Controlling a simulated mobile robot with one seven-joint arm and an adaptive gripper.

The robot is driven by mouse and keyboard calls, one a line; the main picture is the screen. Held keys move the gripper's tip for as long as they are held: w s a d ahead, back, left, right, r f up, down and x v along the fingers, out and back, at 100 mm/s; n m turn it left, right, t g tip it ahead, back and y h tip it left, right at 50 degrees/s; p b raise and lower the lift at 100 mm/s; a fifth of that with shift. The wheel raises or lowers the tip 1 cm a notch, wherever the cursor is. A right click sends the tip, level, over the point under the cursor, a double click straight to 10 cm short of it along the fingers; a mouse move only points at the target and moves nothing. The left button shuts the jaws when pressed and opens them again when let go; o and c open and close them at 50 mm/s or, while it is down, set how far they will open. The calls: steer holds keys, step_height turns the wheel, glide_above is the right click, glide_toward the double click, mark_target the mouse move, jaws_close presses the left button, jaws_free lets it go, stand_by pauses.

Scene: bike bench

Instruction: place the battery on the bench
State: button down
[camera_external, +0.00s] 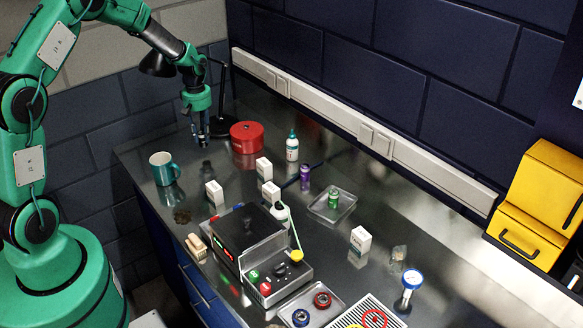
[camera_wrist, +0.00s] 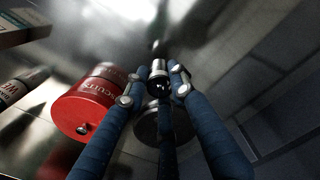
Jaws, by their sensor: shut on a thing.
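My gripper (camera_external: 201,140) is over the far left part of the metal bench (camera_external: 330,165), left of the red biscuit tin (camera_external: 247,137). In the wrist view, its blue fingers (camera_wrist: 154,85) are closed around a small dark cylinder with a silvery end, which looks like the battery (camera_wrist: 157,70). In the external view the held piece is too small to make out clearly. The fingertips look a little above the bench top; a dark reflection shows on the metal below. Whether the battery touches the bench cannot be told.
The red tin also shows in the wrist view (camera_wrist: 80,110). A black lamp (camera_external: 222,127) stands close behind the gripper. A teal mug (camera_external: 163,168), white boxes (camera_external: 214,192) and a white bottle (camera_external: 292,147) stand nearby. Bare metal lies between the mug and tin.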

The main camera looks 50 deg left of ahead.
mark_target(203, 142)
steer(key=shift+f, duration=1.9)
steer(key=shift+f, duration=0.15)
steer(key=c, duration=1.4)
jaws_free()
steer(key=shift+c, duration=0.2)
step_height(203, 142, up, 12)
steer(key=shift+r, duration=0.15)
